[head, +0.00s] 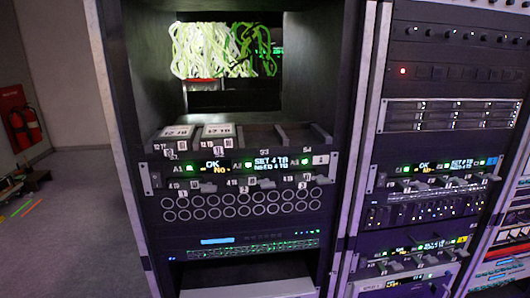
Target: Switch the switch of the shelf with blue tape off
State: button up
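In the head view, a blue tag (491,160) sits at the right end of a rack shelf unit (432,167) with lit displays in the right rack. A row of small grey levers or switches (425,184) runs along the front edge below its displays. Their positions are too small to tell. A separate light-blue strip (217,240) is on a dark panel low in the left rack. A similar left-rack unit has a white tag (320,159), and a lower right unit has a yellow tag (462,240). My gripper is not in view.
The left rack has pale and green cable bundles (210,50) in an open bay and a panel of round ports (242,204). Drive bays (446,115) sit above the right unit. A red extinguisher (24,125) is at the far left; the grey floor (75,215) there is partly clear.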

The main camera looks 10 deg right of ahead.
aim_at(382, 178)
jog(key=i+l, duration=0.1)
jog(key=l, duration=1.05)
jog(key=i+l, duration=0.15)
jog(key=l, duration=1.05)
jog(key=k, duration=0.55)
